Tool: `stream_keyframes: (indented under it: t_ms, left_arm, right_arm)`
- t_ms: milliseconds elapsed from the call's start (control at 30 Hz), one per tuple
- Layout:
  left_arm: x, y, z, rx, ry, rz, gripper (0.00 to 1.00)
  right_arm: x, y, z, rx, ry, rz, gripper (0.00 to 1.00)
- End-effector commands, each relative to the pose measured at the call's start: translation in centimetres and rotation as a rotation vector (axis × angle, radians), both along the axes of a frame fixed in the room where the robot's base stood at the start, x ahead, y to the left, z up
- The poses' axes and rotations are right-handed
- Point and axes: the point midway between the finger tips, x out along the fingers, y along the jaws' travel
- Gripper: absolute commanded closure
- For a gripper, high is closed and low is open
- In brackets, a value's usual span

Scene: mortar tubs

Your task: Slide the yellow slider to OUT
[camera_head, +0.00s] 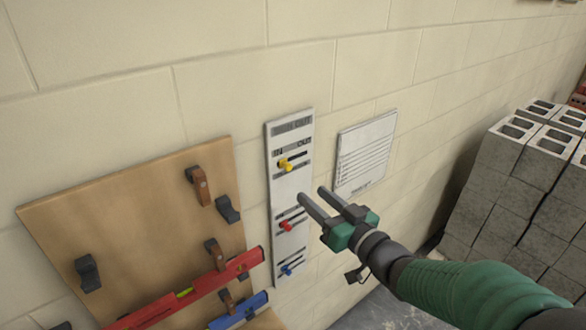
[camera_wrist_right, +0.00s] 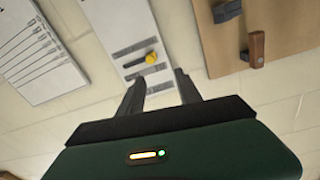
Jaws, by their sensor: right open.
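The yellow slider (camera_head: 286,165) is a round knob on the top slot of a white wall panel (camera_head: 291,124). It sits at the left part of its slot, on the IN side; OUT is marked at the right. In the right wrist view, the yellow slider (camera_wrist_right: 151,58) shows just beyond my fingertips, at the right end of its dark slot. My right gripper (camera_head: 312,193) is open and empty, with its two fingers pointing at the panel just below and right of the yellow slider. My left gripper is not in view.
A red slider (camera_head: 285,226) and a blue slider (camera_head: 287,270) sit lower on the panel. A printed sheet (camera_head: 365,152) hangs to the right. A wooden board (camera_head: 140,205) with hooks and a red level (camera_head: 190,290) is at the left. Grey blocks (camera_head: 525,190) are stacked at the right.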

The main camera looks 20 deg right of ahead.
Motion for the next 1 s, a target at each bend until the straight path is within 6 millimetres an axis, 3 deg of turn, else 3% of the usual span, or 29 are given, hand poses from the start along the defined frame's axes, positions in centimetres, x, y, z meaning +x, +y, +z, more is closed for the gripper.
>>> stream_keyframes:
  t_ms: [200, 400, 533, 800, 1000]
  left_arm:
    - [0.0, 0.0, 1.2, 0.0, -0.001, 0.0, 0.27]
    - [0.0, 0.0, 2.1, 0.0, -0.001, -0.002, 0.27]
    - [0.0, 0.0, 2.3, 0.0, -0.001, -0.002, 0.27]
    - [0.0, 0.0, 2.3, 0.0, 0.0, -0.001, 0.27]
    - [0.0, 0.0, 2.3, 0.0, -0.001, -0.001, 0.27]
  right_arm:
    - [5.8, 0.5, -0.1, 0.013, 0.004, -0.001, 0.59]
    - [9.6, 1.9, 0.0, 0.01, 0.003, -0.001, 0.59]
    - [10.8, 2.6, 0.0, 0.006, 0.002, -0.002, 0.59]
    - [11.2, 3.2, 0.0, 0.002, 0.001, 0.0, 0.59]
    - [11.2, 2.7, -0.2, 0.005, 0.003, 0.0, 0.83]
